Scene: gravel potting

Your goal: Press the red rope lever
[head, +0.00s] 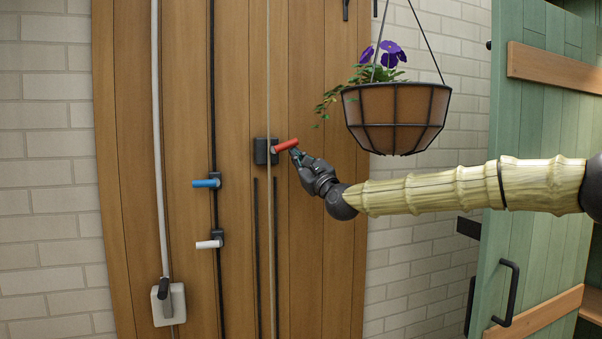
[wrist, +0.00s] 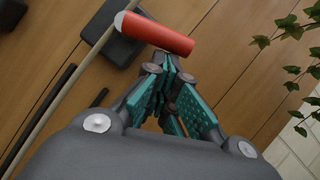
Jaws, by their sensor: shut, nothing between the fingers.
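The red rope lever (head: 286,145) sticks out to the right from a dark block on a wooden panel in the head view. It is a short red cylinder, and it also shows in the wrist view (wrist: 158,33), with a pale end at its left. My gripper (head: 295,153) is shut and empty, its fingertips at the lever's right end. In the wrist view the teal-padded fingers of my gripper (wrist: 168,60) meet just below the lever, close to its underside. I cannot tell whether they touch it.
A blue lever (head: 206,183) and a white lever (head: 209,244) sit on a black rod at left. A hanging flower basket (head: 396,118) is just above my arm. A green door (head: 530,190) stands at right. A grey box (head: 168,303) is low on the left.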

